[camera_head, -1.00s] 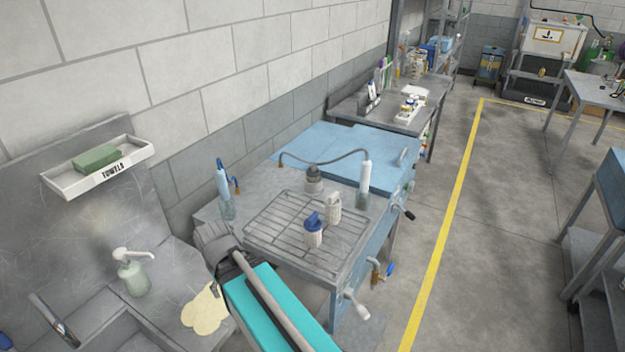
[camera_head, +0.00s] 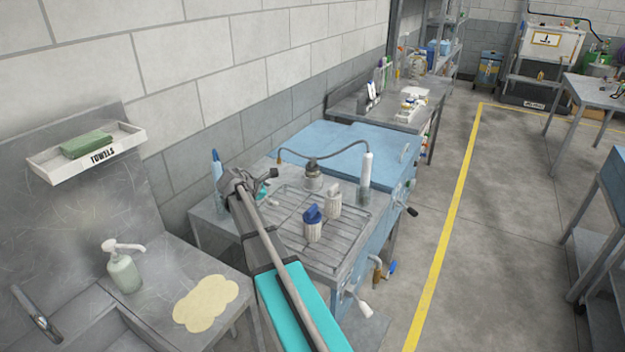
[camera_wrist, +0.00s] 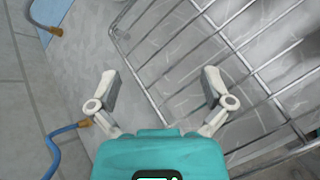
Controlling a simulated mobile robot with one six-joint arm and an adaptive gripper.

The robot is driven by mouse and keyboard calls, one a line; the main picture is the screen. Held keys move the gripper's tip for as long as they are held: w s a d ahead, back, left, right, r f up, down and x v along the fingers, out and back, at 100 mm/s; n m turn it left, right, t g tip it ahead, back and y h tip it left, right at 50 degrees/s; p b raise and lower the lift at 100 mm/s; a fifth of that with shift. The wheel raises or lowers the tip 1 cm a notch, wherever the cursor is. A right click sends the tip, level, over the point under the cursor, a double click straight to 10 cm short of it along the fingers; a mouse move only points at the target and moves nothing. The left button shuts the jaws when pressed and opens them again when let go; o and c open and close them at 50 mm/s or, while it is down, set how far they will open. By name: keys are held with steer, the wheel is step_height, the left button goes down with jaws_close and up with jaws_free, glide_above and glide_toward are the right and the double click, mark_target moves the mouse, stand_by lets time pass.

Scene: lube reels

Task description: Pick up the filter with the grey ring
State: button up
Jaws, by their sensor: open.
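Several filter-like items stand at the wire rack (camera_head: 345,245) on the wash bench. A white filter with a blue cap (camera_head: 313,228) is in front. A white filter with a pale cap (camera_head: 333,203) stands just behind it. A squat item with a dark grey top (camera_head: 312,178) stands at the back. At this size I cannot tell for sure which one bears the grey ring. My gripper (camera_head: 269,186) is open and empty, left of these items, above the rack's left side. In the wrist view, the open fingers (camera_wrist: 160,84) point at the rack's edge and bare metal; no filter shows there.
A clear bottle with a blue stem (camera_head: 219,190) stands left of my arm, and a white-topped one (camera_head: 366,178) right of the filters. A thin hose (camera_head: 340,146) arches behind them.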

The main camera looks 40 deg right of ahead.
mark_target(312, 169)
steer(key=w+d+n+h, duration=0.1)
steer(key=w+d, duration=0.1)
steer(key=d, duration=0.1)
steer(key=w+d+r+n+h+b, duration=0.1)
steer(key=w+d+n, duration=0.1)
steer(key=d, duration=0.1)
steer(key=w+d+r+n+h, duration=0.1)
steer(key=w+d+n, duration=0.1)
steer(key=d, duration=0.1)
steer(key=shift+d+b, duration=0.35)
steer(key=shift+w+d+r+n, duration=0.1)
steer(key=shift+d+r+n, duration=0.1)
steer(key=shift+n, duration=0.2)
steer(key=b+x, duration=0.3)
steer(key=x, duration=0.4)
steer(key=shift+d, duration=0.15)
steer(key=shift+w+d+f, duration=0.1)
steer(key=shift+d+f, duration=0.1)
steer(key=shift+d, duration=0.4)
steer(key=shift+b+x, duration=1.1)
steer(key=shift+x, duration=1.5)
steer(key=shift+d+r, duration=0.1)
steer(key=shift+r, duration=0.05)
